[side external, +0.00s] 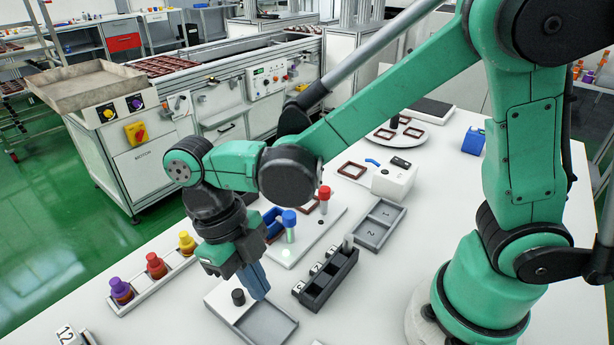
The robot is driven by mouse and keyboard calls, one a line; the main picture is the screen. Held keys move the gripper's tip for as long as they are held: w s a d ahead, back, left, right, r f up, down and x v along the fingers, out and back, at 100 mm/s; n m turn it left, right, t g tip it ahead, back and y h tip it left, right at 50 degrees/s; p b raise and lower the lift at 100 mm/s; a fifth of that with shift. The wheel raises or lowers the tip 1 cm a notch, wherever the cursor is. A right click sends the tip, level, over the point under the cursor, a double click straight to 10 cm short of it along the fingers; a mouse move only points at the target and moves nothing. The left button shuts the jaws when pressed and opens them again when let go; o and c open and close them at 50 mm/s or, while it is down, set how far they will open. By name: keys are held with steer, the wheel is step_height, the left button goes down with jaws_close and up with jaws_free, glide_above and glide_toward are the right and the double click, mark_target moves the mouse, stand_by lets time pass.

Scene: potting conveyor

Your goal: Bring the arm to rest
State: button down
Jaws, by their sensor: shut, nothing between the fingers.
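My gripper (258,290) points down over the white table, at the end of my green arm, which reaches across from the right. Its fingers are shut and nothing shows between them. They appear above or just behind a shallow grey tray (272,328) on a white base. A black knob (238,296) stands on that base, just left of the fingers. I cannot tell how far the fingertips are above the tray.
A dark rack (328,283) with numbered labels stands right of my gripper. A white rack (155,290) holds purple, red and yellow-topped pieces at left. Behind are a white plate (318,232) with coloured pegs, a two-compartment tray (372,236) and a white box (394,181).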

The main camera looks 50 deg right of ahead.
steer(key=v, duration=0.5)
steer(key=d+r+n+t, duration=0.1)
steer(key=d+n+t, duration=0.4)
steer(key=n, duration=1.2)
steer(key=w+d+r+n+t, duration=0.1)
steer(key=d+n+t, duration=0.5)
steer(key=n, duration=1.1)
steer(key=d, duration=0.3)
steer(key=shift+d+y, duration=0.3)
